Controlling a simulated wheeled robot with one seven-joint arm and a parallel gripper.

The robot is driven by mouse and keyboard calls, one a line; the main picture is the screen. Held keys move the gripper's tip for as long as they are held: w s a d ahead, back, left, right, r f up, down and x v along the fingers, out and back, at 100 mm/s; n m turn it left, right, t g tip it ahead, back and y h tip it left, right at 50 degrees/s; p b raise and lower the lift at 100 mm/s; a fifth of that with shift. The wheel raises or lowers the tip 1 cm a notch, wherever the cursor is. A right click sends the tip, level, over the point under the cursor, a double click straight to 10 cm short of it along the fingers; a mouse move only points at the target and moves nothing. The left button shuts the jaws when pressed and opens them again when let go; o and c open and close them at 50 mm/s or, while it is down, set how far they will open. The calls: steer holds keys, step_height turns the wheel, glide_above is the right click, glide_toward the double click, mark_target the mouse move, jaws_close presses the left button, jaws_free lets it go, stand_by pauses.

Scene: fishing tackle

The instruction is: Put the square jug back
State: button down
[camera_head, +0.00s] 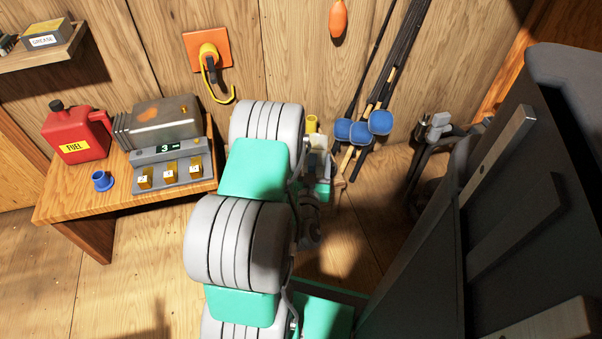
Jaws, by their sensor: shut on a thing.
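My gripper (318,168) is at the far end of my arm, right of the workbench, mostly hidden behind my arm links. It is shut on a pale thing with a yellow top, which I take to be the square jug (312,125). Only a small upper part of the jug shows; its body and the fingers' hold on it are mostly hidden. A red can labelled FUEL (75,135) stands upright at the left of the wooden workbench (75,205), apart from my gripper.
The bench also holds a grey metal box (165,118), a grey unit with yellow blocks (172,168) and a blue cup (102,181). Rods with blue ends (362,130) lean on the wall. A dark cabinet (500,220) stands close at right.

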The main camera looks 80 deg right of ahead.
steer(key=w+d+f+b, duration=0.1)
steer(key=d, duration=0.1)
steer(key=w+d+f+b, duration=0.1)
steer(key=w+d, duration=0.1)
steer(key=w+d+f+b, duration=0.1)
steer(key=d+f, duration=0.1)
steer(key=d, duration=0.1)
steer(key=shift+w+f+b, duration=0.1)
steer(key=shift+w+b, duration=0.15)
steer(key=shift+b, duration=0.05)
steer(key=w+d+f+b, duration=0.2)
steer(key=d+f+b, duration=0.2)
steer(key=f, duration=0.5)
steer(key=shift+w+d+b, duration=0.4)
steer(key=shift+b, duration=0.15)
steer(key=shift+c, duration=1.2)
jaws_free()
